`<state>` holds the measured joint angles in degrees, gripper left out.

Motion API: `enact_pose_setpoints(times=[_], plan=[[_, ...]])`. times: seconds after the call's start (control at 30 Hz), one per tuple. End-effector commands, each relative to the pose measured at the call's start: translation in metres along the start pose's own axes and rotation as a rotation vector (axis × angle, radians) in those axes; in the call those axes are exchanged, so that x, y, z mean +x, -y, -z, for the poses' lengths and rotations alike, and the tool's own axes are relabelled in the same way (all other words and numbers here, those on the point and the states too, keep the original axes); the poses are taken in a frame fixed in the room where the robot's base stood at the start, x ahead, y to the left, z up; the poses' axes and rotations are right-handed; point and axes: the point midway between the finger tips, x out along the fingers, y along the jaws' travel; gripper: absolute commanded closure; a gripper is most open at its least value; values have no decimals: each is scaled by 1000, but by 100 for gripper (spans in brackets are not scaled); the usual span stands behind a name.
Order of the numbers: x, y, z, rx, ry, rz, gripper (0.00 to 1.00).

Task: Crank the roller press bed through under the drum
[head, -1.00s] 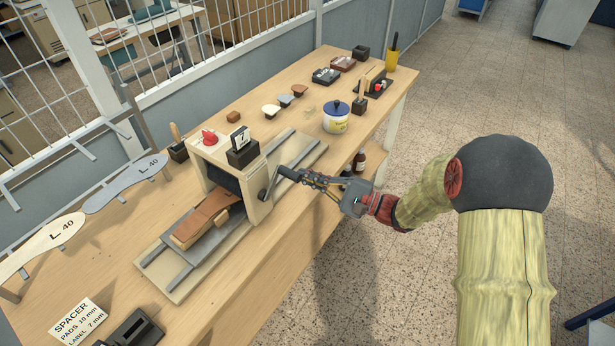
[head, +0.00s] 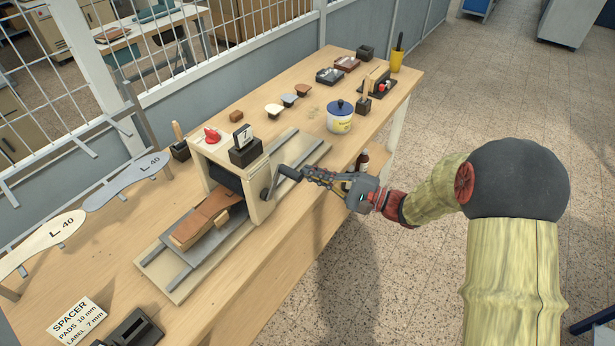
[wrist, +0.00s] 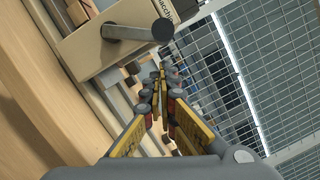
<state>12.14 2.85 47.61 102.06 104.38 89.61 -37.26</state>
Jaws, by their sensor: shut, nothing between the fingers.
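The roller press (head: 258,209) stands on the wooden bench, a cream frame with a dark drum partly hidden inside. Its bed (head: 178,263) sticks out on the near side, with a brown leather piece (head: 206,216) lying on it and reaching under the drum.
A white tin with a blue lid (head: 340,115) stands behind the press. Open floor lies right of the bench.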

Motion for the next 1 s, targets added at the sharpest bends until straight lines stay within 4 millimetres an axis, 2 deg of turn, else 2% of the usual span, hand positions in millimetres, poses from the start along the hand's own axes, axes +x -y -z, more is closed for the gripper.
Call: enact_pose_setpoints(times=[0.03, 0.1, 0.3, 0.5, 0.7, 1.0], plan=[[-4, -5, 11, -1, -2, 1, 100], [-13, -5, 18, 2, -3, 1, 100], [-58, 1, 15, 2, -4, 2, 100], [-91, 0, 15, 2, -3, 1, 100], [-105, -1, 14, 2, 1, 0, 100], [-106, -6, 18, 51, -14, -16, 100]])
